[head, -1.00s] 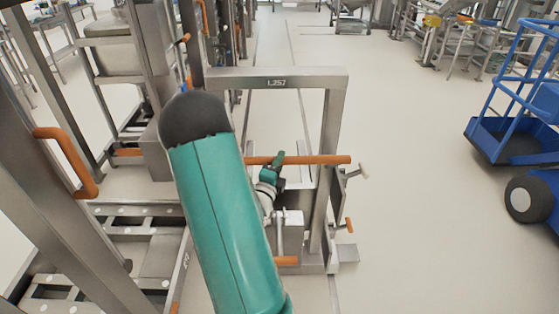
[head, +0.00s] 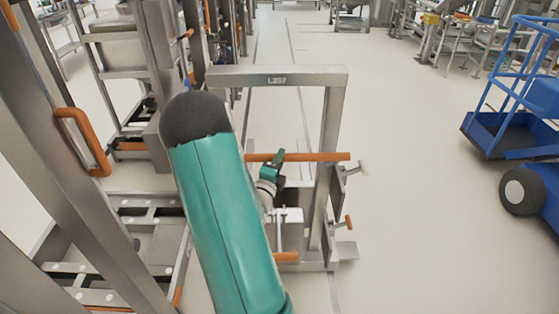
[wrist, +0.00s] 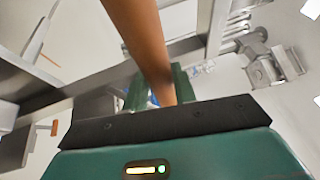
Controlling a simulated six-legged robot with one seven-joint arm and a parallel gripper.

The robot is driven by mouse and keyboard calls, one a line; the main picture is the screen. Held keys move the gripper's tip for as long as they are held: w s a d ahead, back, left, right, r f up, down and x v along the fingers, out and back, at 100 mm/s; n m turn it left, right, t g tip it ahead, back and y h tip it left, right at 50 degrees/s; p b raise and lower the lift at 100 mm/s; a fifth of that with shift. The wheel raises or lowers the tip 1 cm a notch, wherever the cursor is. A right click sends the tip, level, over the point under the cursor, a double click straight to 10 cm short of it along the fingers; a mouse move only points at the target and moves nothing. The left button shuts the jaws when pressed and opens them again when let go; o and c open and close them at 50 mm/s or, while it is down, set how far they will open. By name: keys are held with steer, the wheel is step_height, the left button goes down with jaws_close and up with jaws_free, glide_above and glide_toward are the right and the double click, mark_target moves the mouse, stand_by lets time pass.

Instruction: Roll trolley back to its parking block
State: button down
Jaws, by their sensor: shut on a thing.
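The trolley (head: 336,120) is a grey steel frame with a labelled top beam, in the middle of the head view. An orange handle bar (head: 325,157) crosses it at mid height. My gripper (head: 277,160) is shut on this bar, left of the bar's middle. In the wrist view the orange bar (wrist: 147,45) runs down between the green fingers of my gripper (wrist: 160,90). My teal arm hides the trolley's left side and part of its base. I cannot make out a parking block for certain.
Steel racks with orange handles (head: 84,142) stand close on the left. A blue wheeled lift (head: 515,135) stands at the right. Floor between the trolley and the lift is clear. Floor lines (head: 297,100) run away beyond the trolley. Benches (head: 480,45) stand at the back right.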

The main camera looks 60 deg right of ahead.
steer(key=shift+r, duration=0.6)
steer(key=shift+d, duration=0.2)
steer(key=c, duration=1.2)
jaws_free()
steer(key=shift+w+d+f, duration=0.1)
steer(key=shift+d+f, duration=0.05)
steer(key=shift+f, duration=0.05)
steer(key=shift+o, duration=0.4)
steer(key=shift+f, duration=0.1)
steer(key=a+f, duration=0.2)
steer(key=a, duration=1.1)
steer(key=shift+s+a+f, duration=0.35)
steer(key=shift+s, duration=0.1)
